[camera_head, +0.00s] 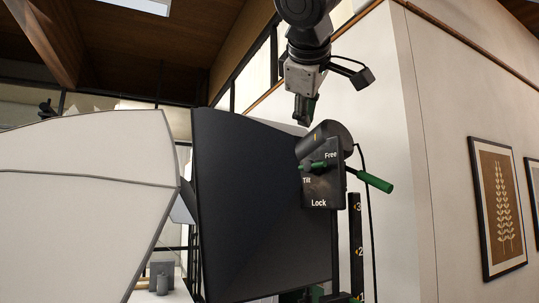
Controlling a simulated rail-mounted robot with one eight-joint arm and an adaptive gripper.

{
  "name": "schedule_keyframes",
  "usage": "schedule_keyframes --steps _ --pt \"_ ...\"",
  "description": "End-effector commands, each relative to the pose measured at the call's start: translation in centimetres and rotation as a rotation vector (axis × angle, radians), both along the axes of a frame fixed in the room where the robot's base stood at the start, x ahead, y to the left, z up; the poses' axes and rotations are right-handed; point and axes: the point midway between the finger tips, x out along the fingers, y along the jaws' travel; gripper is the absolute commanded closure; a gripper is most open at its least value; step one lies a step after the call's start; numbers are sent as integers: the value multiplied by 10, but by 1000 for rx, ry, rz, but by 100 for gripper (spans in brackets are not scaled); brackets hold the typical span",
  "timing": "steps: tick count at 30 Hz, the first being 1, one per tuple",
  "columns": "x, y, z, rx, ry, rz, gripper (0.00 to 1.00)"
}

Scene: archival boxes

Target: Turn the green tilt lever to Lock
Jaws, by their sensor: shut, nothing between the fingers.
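A dark panel (320,195) carries the words Free at upper right, Tilt at left and Lock at the bottom. A short green lever (318,165) lies nearly level across the panel, between Free and Tilt and above Lock. A longer green handle (375,181) sticks out to the right of the panel and slopes down; I cannot tell how it joins the mount. My gripper (303,121) points down above the panel, shut and empty. It appears apart from the levers, near the dark cylinder (328,140) on top of the mount.
A large black panel (262,200) and a white curved panel (85,190) fill the left. A dark post (357,250) with numbers stands below right, beside a hanging cable (367,215). A white wall and framed picture (498,207) are at right.

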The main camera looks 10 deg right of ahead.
Motion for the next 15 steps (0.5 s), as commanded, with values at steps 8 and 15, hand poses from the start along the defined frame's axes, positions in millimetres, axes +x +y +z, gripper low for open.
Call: schedule_keyframes --steps 8,15 --pt "0 0 1 -2 -1 1 100" --pt "10 -2 -3 -2 0 -1 100"
